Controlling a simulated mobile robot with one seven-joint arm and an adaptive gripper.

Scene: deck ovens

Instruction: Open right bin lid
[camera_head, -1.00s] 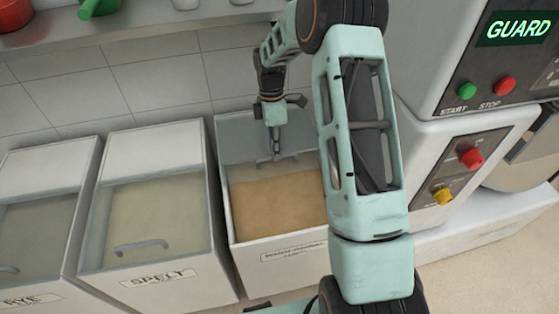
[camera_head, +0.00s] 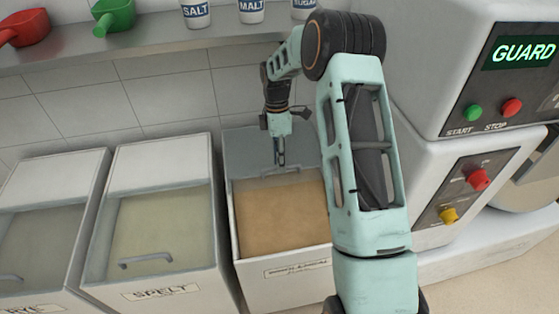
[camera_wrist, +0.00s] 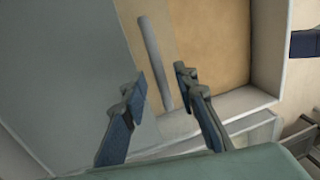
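The right bin (camera_head: 290,289) holds tan flour (camera_head: 280,218), open to view at the front. Its grey, see-through lid (camera_head: 245,155) is at the back of the bin, with its bar handle (camera_head: 264,177) along the lid's front edge. In the wrist view the lid (camera_wrist: 60,60) covers the left side, and the handle (camera_wrist: 152,50) runs between my fingertips. My gripper (camera_head: 281,163) points down at the handle. In the wrist view its fingers (camera_wrist: 158,78) are apart, with gaps on both sides of the handle. The label on the bin's front is hard to read.
The spelt bin (camera_head: 160,293) and rye bin (camera_head: 35,306) stand to the left with handles low on their lids. A shelf (camera_head: 150,45) above holds scoops and labelled cups. A machine (camera_head: 430,150) with buttons stands close on the right. My arm hides part of the right bin.

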